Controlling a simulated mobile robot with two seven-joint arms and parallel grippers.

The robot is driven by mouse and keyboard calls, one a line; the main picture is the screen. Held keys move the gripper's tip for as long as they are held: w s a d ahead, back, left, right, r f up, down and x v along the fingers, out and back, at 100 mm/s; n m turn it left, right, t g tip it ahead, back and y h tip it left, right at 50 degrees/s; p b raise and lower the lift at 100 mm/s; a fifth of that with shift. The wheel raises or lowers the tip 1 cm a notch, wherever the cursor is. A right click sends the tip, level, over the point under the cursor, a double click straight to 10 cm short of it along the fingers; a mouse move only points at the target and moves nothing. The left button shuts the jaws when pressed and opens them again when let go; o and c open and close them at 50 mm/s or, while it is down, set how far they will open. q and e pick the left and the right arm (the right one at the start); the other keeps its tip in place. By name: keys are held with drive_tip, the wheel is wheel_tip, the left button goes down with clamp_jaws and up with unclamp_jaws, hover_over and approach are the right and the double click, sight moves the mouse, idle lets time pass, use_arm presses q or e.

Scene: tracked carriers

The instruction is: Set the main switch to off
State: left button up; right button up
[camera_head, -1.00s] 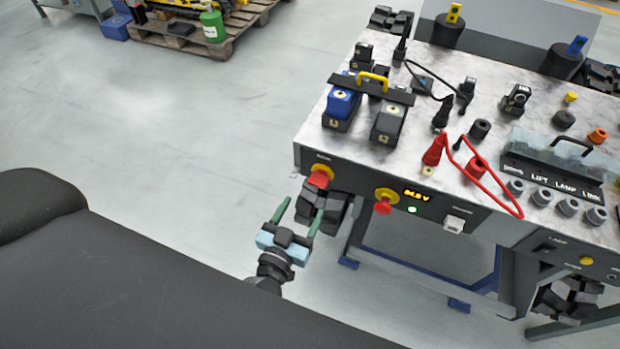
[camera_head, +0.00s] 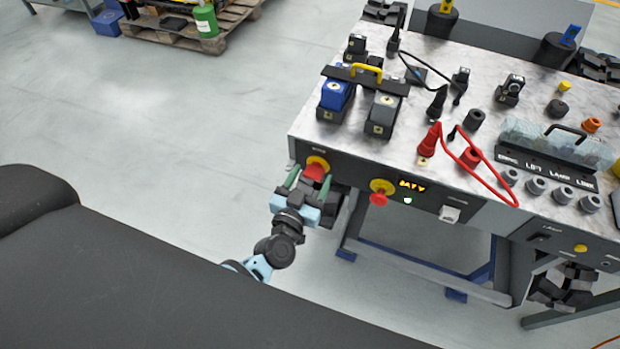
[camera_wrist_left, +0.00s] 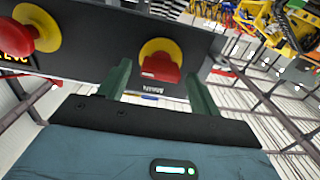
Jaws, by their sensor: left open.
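The main switch (camera_head: 316,169) is a red handle on a round yellow plate at the left end of the carrier's front panel. It also shows in the left wrist view (camera_wrist_left: 161,66). My left gripper (camera_head: 308,184) is open, with its green fingers pointing at the switch. In the left wrist view, the fingers (camera_wrist_left: 160,85) stand to either side of the red handle; I cannot tell whether they touch it. The small label by the switch is too blurred to read fully. My right gripper is not in view.
A red mushroom button on a yellow base (camera_head: 380,191) sits right of the switch, beside a lit display (camera_head: 412,186). The worktop (camera_head: 437,60) above holds batteries (camera_head: 336,95), cables and sockets. The floor (camera_head: 150,120) to the left is clear.

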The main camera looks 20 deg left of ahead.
use_arm(q)
drive_tip(key=shift+c, duration=0.4)
drive_tip(key=c, duration=0.9)
drive_tip(key=shift+n, duration=0.3)
drive_tip(key=n, duration=0.4)
drive_tip(key=shift+a+n, duration=0.1)
drive_tip(key=shift+n, duration=0.2)
drive_tip(key=n, duration=0.4)
drive_tip(key=shift+a+f+n+b, duration=0.1)
drive_tip(key=shift+n+b, duration=0.2)
drive_tip(key=shift+b, duration=0.05)
drive_tip(key=n+b, duration=0.1)
drive_tip(key=n, duration=0.3)
drive_tip(key=shift+f, duration=0.1)
drive_tip(key=shift+n+b, duration=0.35)
drive_tip(key=shift+n, duration=1.55)
